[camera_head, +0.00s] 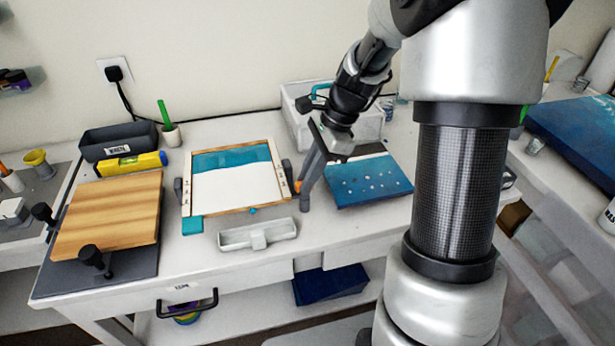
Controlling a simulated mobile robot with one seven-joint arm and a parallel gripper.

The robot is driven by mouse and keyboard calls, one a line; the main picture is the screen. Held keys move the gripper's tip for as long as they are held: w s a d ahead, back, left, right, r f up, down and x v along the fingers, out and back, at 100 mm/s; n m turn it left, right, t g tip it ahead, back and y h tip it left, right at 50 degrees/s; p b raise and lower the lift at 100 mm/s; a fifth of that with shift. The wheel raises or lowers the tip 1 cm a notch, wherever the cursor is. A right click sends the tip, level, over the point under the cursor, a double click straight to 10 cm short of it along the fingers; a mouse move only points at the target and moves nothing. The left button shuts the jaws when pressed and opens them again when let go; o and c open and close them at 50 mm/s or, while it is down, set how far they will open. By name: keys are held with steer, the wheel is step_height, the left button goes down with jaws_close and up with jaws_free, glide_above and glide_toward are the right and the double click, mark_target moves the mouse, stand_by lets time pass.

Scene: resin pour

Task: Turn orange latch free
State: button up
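A small orange latch (297,186) shows at the right side of a wood-edged frame (237,209) with a white and teal panel. My gripper (304,202) reaches down from the upper right, its long grey fingers tilted. Its tips are at or very near the latch, beside the frame's right edge. The latch is partly hidden behind the fingers. I cannot tell whether the fingers touch it or how far apart they are.
A blue dotted panel (395,190) lies right of my gripper, and a white bin (290,105) stands behind it. A pale tray (230,240) lies in front of the frame. A wooden board (110,215) with black clamps is at left. Bare table lies at front centre.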

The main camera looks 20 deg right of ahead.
jaws_close()
steer(key=shift+r, duration=0.1)
steer(key=shift+n+p, duration=0.45)
steer(key=shift+n, duration=0.05)
steer(key=n+g+p, duration=0.1)
steer(key=n, duration=0.1)
steer(key=n+p, duration=0.1)
steer(key=shift+w+r+n+g+p, duration=0.1)
steer(key=shift+w+n+g+p, duration=0.1)
steer(key=shift+n+g+p, duration=0.2)
steer(key=n+g+h+p, duration=0.1)
steer(key=n, duration=0.2)
steer(key=n+g+p, duration=0.1)
steer(key=n, duration=0.2)
steer(key=shift+w+a+h+p, duration=0.15)
steer(key=shift+a+h+p, duration=0.05)
steer(key=shift+h+p, duration=0.2)
steer(key=n+h, duration=0.1)
steer(key=n, duration=0.2)
steer(key=n+h+p, duration=0.1)
steer(key=n, duration=0.3)
steer(key=shift+a+g+h, duration=0.15)
steer(key=shift+g+h, duration=0.15)
steer(key=shift+w, duration=0.1)
